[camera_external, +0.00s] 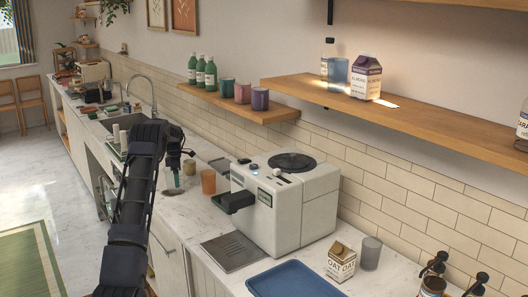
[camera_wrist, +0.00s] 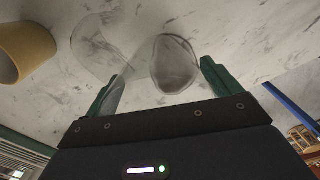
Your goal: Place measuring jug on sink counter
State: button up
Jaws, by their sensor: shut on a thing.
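The measuring jug appears as a clear, see-through vessel (camera_wrist: 174,66) between my green fingers in the wrist view. A second clear curved outline lies to its left; I cannot tell whether it is part of the jug. My gripper (camera_wrist: 162,84) is shut on the jug, with a finger at each side. In the external view my gripper (camera_external: 176,178) is low over the marble counter, left of the coffee machine, and the jug is hard to make out there. The sink counter runs farther back along the wall, with the sink (camera_external: 116,112) and its tall tap (camera_external: 150,90).
A wall shelf (camera_external: 235,105) with bottles and cups hangs above. A blue tray (camera_external: 295,281) lies nearer.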

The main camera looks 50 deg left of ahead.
dwell(0.3)
jog(key=o, duration=0.8)
jog(key=shift+f, duration=0.1)
notch_tip(320, 180, up, 12)
jog(key=shift+r, duration=0.15)
